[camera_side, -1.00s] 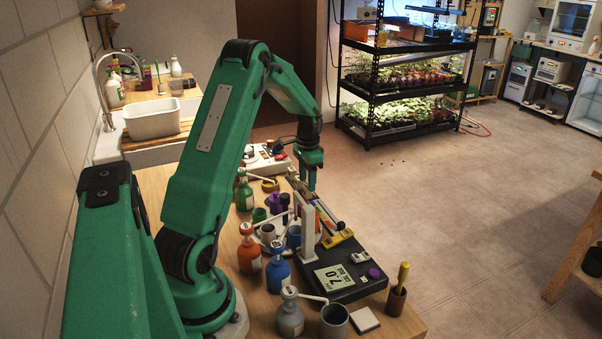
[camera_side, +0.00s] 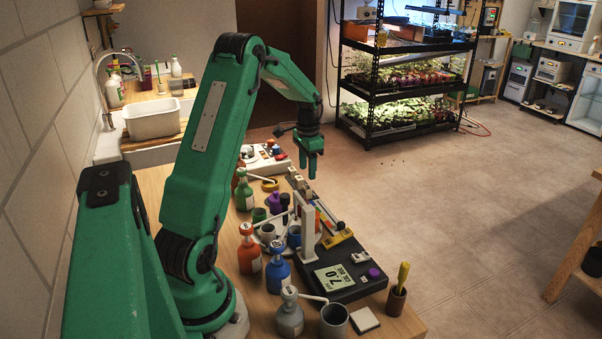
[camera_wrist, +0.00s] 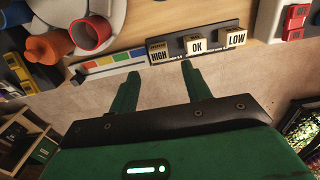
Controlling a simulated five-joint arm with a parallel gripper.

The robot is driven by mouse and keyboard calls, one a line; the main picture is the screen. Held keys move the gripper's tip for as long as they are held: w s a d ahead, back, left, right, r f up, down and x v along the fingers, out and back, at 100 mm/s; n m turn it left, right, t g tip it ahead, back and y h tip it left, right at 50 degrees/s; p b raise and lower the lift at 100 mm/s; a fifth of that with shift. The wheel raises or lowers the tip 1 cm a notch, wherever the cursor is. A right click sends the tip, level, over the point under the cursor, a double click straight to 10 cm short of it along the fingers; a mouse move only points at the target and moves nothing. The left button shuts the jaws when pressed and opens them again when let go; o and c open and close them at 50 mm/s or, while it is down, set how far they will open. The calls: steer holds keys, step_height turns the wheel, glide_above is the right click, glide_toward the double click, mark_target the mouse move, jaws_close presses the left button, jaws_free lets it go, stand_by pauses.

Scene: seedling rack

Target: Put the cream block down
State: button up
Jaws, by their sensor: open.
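Cream blocks marked HIGH (camera_wrist: 159,55), OK (camera_wrist: 197,46) and LOW (camera_wrist: 232,38) sit in a row on a dark narrow rack in the wrist view. I cannot tell which of them is the task's cream block. The row also shows small in the side view, below and to the left of my gripper. My gripper (camera_side: 307,176) points down above the bench, clear of the blocks. In the wrist view my gripper (camera_wrist: 160,68) has its two fingers spread, with nothing between them.
A dark device with a display (camera_side: 334,277) and a white upright post (camera_side: 307,222) stand in front of the row. Orange (camera_side: 249,254), blue (camera_side: 279,272) and grey (camera_side: 290,317) bottles crowd the bench. A brown cup with a yellow-handled tool (camera_side: 397,298) stands near the right edge.

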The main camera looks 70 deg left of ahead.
steer(key=s+d+r+t+y, duration=0.1)
steer(key=d+r, duration=0.6)
steer(key=d, duration=0.2)
steer(key=s+d+r+t, duration=0.1)
steer(key=d+r, duration=0.5)
steer(key=d, duration=0.3)
steer(key=s+d+r+t+h, duration=0.1)
steer(key=s+d+r+t, duration=0.2)
steer(key=s+d, duration=1)
steer(key=shift+d+t, duration=0.3)
steer(key=shift+d, duration=0.75)
steer(key=shift+o, duration=0.5)
steer(key=shift+s, duration=0.1)
